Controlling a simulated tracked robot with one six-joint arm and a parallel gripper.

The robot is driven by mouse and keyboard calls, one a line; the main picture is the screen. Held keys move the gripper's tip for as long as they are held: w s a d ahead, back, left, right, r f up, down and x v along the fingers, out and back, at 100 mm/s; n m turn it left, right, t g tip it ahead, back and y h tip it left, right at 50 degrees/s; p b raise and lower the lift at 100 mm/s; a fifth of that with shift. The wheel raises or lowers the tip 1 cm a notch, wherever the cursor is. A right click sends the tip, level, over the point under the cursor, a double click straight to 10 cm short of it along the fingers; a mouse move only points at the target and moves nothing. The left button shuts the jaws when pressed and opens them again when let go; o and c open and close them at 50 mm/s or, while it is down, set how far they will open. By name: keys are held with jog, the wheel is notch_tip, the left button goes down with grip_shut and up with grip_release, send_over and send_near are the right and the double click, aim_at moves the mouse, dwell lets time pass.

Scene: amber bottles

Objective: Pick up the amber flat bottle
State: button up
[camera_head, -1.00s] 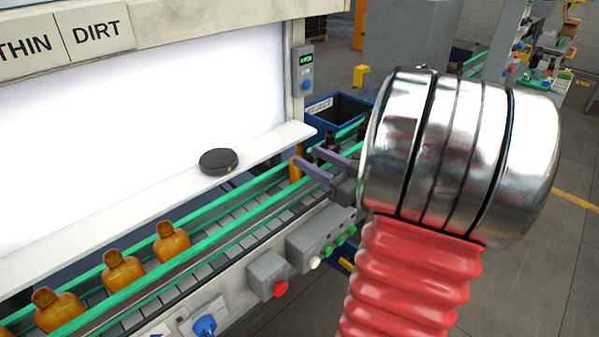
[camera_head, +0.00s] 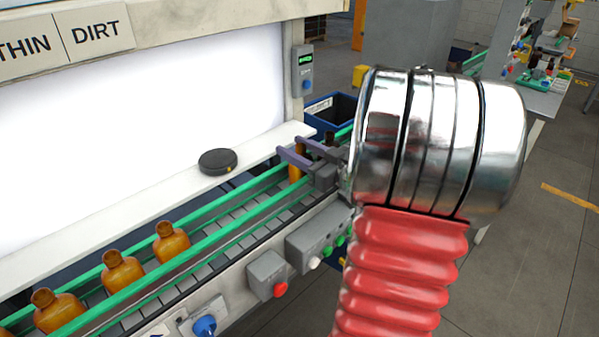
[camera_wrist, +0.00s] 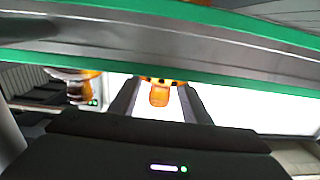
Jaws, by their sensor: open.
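My gripper (camera_head: 287,146) is open over the conveyor, its two fingers apart and pointing left toward the bright panel. An amber bottle (camera_head: 295,173) stands on the conveyor by the fingers, partly hidden by them. In the wrist view an amber bottle (camera_wrist: 159,96) shows in the gap between the two fingers, its shape partly cut off by the green rail. I cannot tell whether it is touched. Several other amber bottles, such as the one at the lower left (camera_head: 172,242), stand in a row on the conveyor, well away from my gripper.
Green guide rails (camera_head: 210,250) run along both sides of the conveyor. A white ledge (camera_head: 130,211) with a black puck (camera_head: 217,161) lies behind it. Control boxes (camera_head: 267,275) line the front. A blue bin (camera_head: 335,108) stands beyond the far end.

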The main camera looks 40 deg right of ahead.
jog(key=shift+w+a, duration=0.1)
jog(key=shift+w, duration=1.05)
jog(key=shift+c, duration=0.5)
grip_shut()
